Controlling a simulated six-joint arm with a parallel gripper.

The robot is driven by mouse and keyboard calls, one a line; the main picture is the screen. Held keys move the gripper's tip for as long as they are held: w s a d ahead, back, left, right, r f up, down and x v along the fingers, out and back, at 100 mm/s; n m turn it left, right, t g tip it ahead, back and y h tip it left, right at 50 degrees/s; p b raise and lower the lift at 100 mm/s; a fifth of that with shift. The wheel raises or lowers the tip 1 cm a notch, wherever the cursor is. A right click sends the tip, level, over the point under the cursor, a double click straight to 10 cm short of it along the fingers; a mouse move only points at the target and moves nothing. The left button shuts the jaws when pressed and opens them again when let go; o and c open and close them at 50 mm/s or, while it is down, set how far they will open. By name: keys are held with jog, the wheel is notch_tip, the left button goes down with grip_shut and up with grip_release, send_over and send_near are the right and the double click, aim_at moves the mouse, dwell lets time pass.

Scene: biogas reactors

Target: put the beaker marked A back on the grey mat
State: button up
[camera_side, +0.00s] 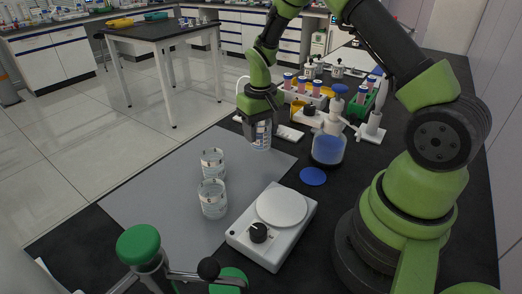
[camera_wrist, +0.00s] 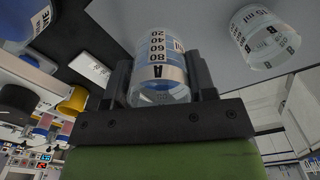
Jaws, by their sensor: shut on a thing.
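The beaker marked A (camera_wrist: 160,62) is clear glass with a printed scale and sits between the fingers of my gripper (camera_wrist: 160,85) in the wrist view. In the side view my gripper (camera_side: 261,120) points down, shut on this beaker (camera_side: 261,136), which looks upright. The beaker appears at the far edge of the grey mat (camera_side: 150,190); whether its base touches is unclear. Two other beakers stand on the mat, one farther (camera_side: 213,164) and one nearer (camera_side: 212,200). A beaker marked B (camera_wrist: 264,38) shows at upper right in the wrist view.
A white stirrer (camera_side: 272,232) stands at the mat's right edge. A blue-liquid bottle (camera_side: 328,149), a blue disc (camera_side: 312,176) and tube racks (camera_side: 305,93) are to the right of my gripper. Green-topped hardware (camera_side: 139,244) is in front. The mat's left part is clear.

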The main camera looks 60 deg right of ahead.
jog(key=shift+f, duration=2.65)
jog(key=o, duration=1)
jog(key=shift+f, duration=0.15)
notch_tip(320, 180, up, 12)
jog(key=r, duration=0.1)
notch_tip(320, 180, up, 7)
jog(key=t, duration=0.2)
send_over(261, 147)
jog(key=a, duration=0.1)
jog(key=s+a+r+t, duration=0.1)
jog(key=s+a+r, duration=0.1)
jog(key=s, duration=0.3)
jog(key=s+a+r+t+y, duration=0.1)
jog(key=s+a+r+t, duration=0.1)
jog(key=s, duration=0.4)
jog(key=s+a+r+t+y, duration=0.1)
jog(key=s+a+r+t, duration=0.1)
jog(key=s+a+r, duration=0.2)
jog(key=shift+s+a+r, duration=0.25)
jog(key=shift+s+a, duration=0.5)
jog(key=shift+s, duration=0.3)
